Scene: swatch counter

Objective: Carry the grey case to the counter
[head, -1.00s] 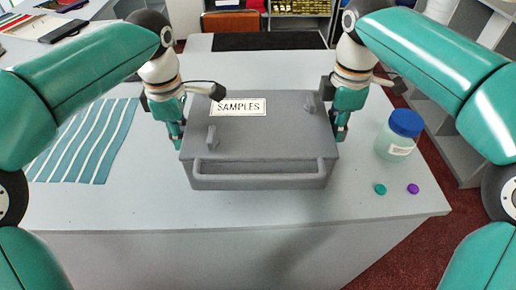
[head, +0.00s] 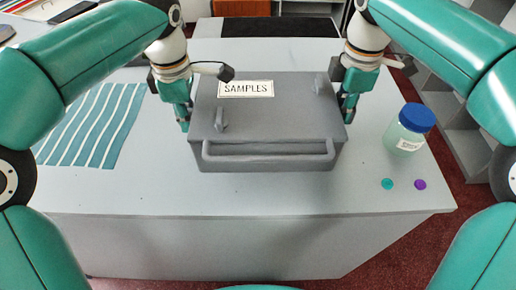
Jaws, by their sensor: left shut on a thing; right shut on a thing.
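The grey case (head: 268,122) with a "SAMPLES" label (head: 246,89) is in the middle of the head view, lying flat over the white counter (head: 270,195). Its long handle bar faces me. My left gripper (head: 184,118) is shut on the case's left side. My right gripper (head: 346,108) is shut on its right side. The fingertips are partly hidden against the case. I cannot tell whether the case's underside touches the counter top.
A blue-and-white striped swatch (head: 92,125) lies on the counter at the left. A blue-lidded jar (head: 409,130), a teal button (head: 387,184) and a purple button (head: 420,184) are at the right. Grey shelving (head: 455,135) stands beyond the right edge. The counter's front strip is clear.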

